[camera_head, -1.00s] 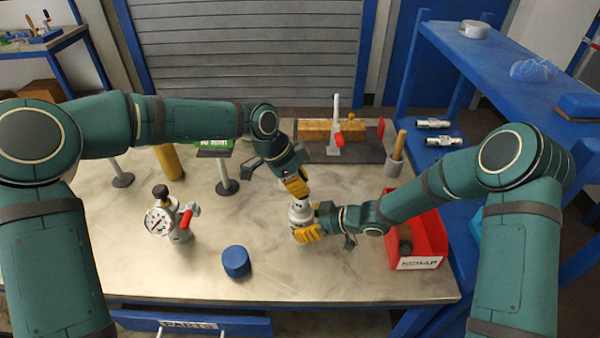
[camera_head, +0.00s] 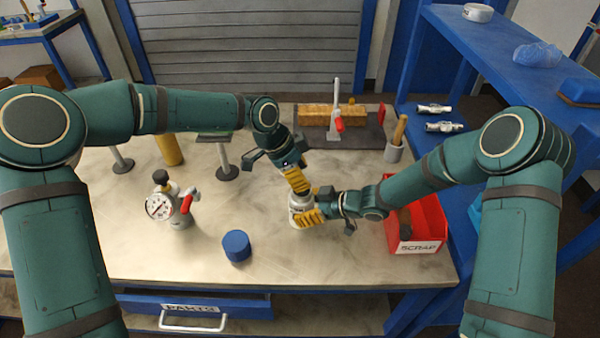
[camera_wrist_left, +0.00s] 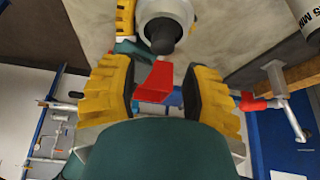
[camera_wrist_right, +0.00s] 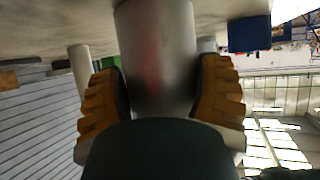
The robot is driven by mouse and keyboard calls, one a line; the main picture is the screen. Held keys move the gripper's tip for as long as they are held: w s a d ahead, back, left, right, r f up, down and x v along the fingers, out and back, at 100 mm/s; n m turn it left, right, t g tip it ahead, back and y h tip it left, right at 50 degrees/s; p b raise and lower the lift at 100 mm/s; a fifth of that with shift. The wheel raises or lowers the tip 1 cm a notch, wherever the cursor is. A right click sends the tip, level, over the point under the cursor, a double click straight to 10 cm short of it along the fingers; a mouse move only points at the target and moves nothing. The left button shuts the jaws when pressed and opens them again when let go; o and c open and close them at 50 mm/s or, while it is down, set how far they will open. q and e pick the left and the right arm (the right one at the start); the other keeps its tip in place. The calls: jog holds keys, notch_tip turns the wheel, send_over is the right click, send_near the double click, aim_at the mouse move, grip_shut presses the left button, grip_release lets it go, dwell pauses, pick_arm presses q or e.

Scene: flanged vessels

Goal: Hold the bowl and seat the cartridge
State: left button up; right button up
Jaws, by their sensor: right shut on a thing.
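The pale grey bowl (camera_head: 294,201) stands on the table, with its round rim (camera_wrist_left: 165,12) and a dark rounded piece (camera_wrist_left: 161,38) at its middle in the left wrist view. I cannot tell whether this piece is the cartridge's end. My right gripper (camera_head: 312,216) is shut on the bowl's side; the bowl wall (camera_wrist_right: 158,50) fills the space between its fingers in the right wrist view. My left gripper (camera_head: 302,188) points down just above the bowl. In the left wrist view its fingers (camera_wrist_left: 160,70) are apart, with nothing gripped between them.
A gauge unit (camera_head: 161,207) with a red handle and a blue cylinder (camera_head: 236,246) stand left of the bowl. A red scrap bin (camera_head: 430,225) with a dark item sits right. A toggle clamp (camera_head: 335,115) stands behind. The table front is clear.

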dwell(0.3)
pick_arm(q)
jog(key=shift+s+a, duration=0.15)
jog(key=shift+a, duration=0.95)
jog(key=shift+s+a, duration=0.1)
jog(key=shift+a, duration=1)
